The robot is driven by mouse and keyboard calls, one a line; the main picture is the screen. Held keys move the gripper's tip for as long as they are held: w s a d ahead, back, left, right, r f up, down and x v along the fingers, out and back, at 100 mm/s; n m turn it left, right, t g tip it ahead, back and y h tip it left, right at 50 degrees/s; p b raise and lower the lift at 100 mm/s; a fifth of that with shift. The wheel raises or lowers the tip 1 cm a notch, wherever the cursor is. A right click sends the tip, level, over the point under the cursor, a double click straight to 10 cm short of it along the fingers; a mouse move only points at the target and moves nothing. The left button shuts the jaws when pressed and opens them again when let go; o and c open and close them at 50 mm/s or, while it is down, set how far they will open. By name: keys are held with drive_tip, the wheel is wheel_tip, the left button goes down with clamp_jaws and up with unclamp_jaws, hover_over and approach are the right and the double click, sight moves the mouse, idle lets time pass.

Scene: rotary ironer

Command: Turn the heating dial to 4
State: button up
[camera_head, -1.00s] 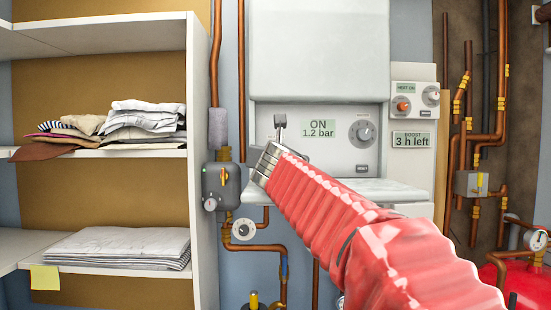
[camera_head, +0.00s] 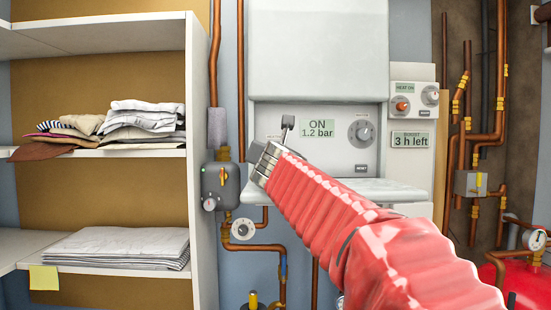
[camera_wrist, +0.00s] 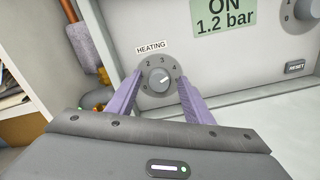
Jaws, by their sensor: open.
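The heating dial (camera_wrist: 159,79) is a grey round knob on a dark scale with numbers, under a "HEATING" label, in the wrist view. A light mark on the knob points up and right, roughly towards the 4; its exact setting is too small to be sure of. My gripper (camera_wrist: 160,78) is open, with one purple finger on each side of the dial. I cannot tell whether the fingers touch it. In the head view my gripper (camera_head: 287,122) is in front of the white boiler panel (camera_head: 340,155), left of the display, and the heating dial is hidden.
The display (camera_head: 317,128) reads "ON 1.2 bar". Another dial (camera_head: 361,131) and a reset button (camera_head: 361,168) are to its right. A white ledge (camera_head: 385,190) juts out below the panel. A shelf with folded cloths (camera_head: 140,120) and copper pipes (camera_head: 214,60) stand left.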

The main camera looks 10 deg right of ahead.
drive_tip(key=shift+s, duration=0.1)
drive_tip(key=s+a, duration=0.1)
drive_tip(key=s, duration=0.8)
drive_tip(key=s+a, duration=0.1)
drive_tip(key=s, duration=0.3)
drive_tip(key=shift+s+a, duration=0.2)
drive_tip(key=shift+a, duration=0.15)
